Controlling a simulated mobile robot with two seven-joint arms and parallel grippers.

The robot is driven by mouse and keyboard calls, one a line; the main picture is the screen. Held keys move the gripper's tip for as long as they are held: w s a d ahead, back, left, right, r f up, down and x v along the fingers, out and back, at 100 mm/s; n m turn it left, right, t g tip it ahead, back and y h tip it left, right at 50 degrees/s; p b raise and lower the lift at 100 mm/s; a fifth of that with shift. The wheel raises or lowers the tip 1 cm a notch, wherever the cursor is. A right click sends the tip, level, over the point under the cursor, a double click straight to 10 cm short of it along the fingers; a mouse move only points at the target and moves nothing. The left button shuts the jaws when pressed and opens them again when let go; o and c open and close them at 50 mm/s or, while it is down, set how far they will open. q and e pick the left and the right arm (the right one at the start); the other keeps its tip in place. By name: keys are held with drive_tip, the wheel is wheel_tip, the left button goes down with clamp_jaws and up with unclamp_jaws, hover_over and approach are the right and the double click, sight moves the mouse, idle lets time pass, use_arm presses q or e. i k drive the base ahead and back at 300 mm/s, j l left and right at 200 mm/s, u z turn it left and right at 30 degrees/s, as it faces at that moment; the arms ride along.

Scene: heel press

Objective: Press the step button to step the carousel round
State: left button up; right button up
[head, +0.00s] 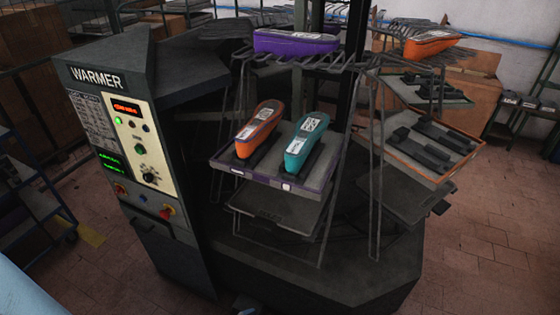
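The dark machine marked WARMER (97,77) stands at left with a cream control panel (150,160). The panel has a red display (126,108), a lit green button or lamp (118,121), a green button (139,149) and a black knob (150,176). Below it are a blue button (143,198) and a red knob (168,211). The labels are too small to tell which is the step button. The carousel's front tray (238,171) holds an orange shoe-shaped piece (258,128) and a teal one (303,142). Neither gripper is in view.
A purple piece (295,42) lies on the upper wire rack, and an orange one (430,43) lies on another rack behind. An orange-edged tray (400,152) holds dark parts at right. A blue cart (30,200) stands left of the machine. Tiled floor (495,235) is clear at right.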

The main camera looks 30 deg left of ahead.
sight(139, 149)
drive_tip(key=u, duration=1.9)
